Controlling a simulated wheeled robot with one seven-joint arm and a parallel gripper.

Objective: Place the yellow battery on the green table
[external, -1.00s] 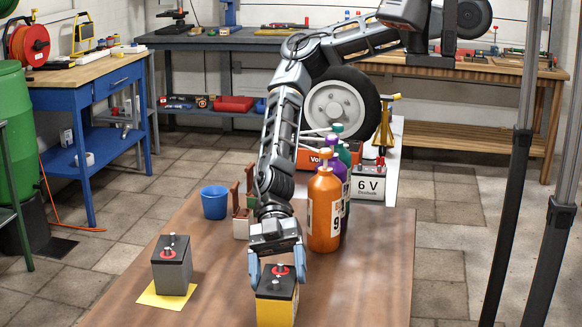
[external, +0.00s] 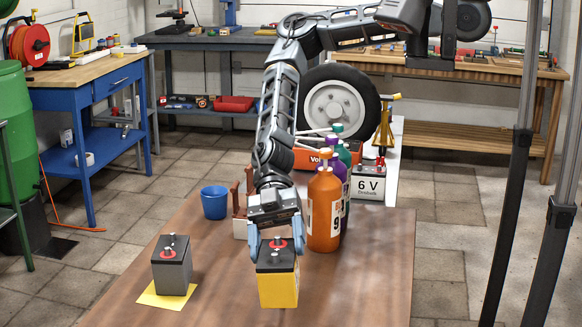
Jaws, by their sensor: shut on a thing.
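The yellow battery (external: 278,289), yellow below with a dark top and a red ring, is between the fingers of my gripper (external: 277,250). My gripper is shut on its upper part from above. The battery is upright over the brown table (external: 365,275), and it appears lifted a little above the surface. A narrow part of a green table or stand (external: 14,185) shows at the left edge; most of it is out of view.
A grey battery (external: 172,268) stands on a yellow sheet (external: 150,298) to the left. An orange bottle (external: 323,215) and other bottles stand close behind my gripper's right side. A blue cup (external: 214,203) stands at the table's back left. A green barrel (external: 14,140) is at far left.

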